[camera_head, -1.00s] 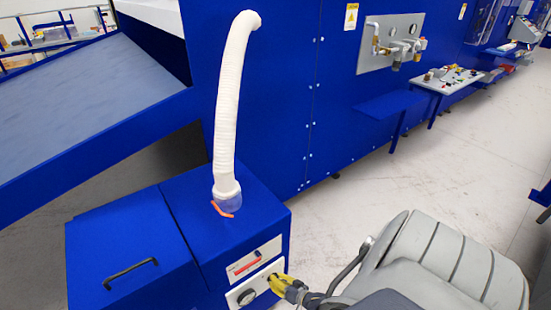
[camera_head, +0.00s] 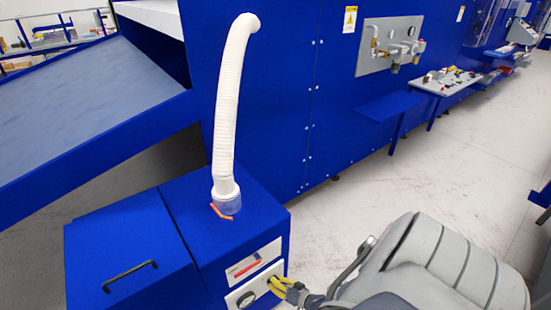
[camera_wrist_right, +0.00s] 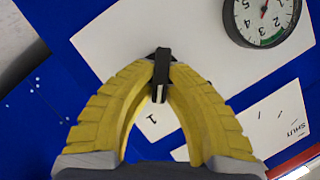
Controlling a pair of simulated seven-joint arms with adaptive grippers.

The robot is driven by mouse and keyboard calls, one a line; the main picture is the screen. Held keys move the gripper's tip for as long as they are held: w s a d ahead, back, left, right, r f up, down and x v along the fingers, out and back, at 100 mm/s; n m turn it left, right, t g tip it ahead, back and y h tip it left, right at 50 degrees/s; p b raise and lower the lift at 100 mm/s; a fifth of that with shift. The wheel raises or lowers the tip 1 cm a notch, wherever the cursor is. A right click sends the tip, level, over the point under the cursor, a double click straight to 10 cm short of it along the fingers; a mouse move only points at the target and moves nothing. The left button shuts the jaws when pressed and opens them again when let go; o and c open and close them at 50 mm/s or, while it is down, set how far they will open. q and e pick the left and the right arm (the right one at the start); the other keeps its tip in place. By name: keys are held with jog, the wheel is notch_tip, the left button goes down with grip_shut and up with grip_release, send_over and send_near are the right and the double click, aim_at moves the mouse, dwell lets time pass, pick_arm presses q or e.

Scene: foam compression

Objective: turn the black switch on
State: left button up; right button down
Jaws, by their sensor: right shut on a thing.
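The black switch (camera_wrist_right: 161,70) is in the right wrist view, on a white panel (camera_wrist_right: 110,35) with a "1" mark beside it. The yellow fingers of my right gripper (camera_wrist_right: 161,65) close around the switch from both sides, their tips at it. In the head view, my right gripper (camera_head: 274,284) is at the white panel (camera_head: 240,295) on the front of the blue box, and its fingers hide the switch there. My left gripper is in neither view.
A round gauge (camera_wrist_right: 264,15) sits on the same panel; it also shows in the head view (camera_head: 246,299). A white hose (camera_head: 228,110) rises from the top of the blue box (camera_head: 200,225). A black handle (camera_head: 129,274) is on the lid to the left.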

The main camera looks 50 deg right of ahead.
jog(key=c, duration=1.4)
grip_release()
jog(key=v, duration=1.1)
jog(key=shift+s, duration=0.45)
jog(key=shift+r, duration=0.1)
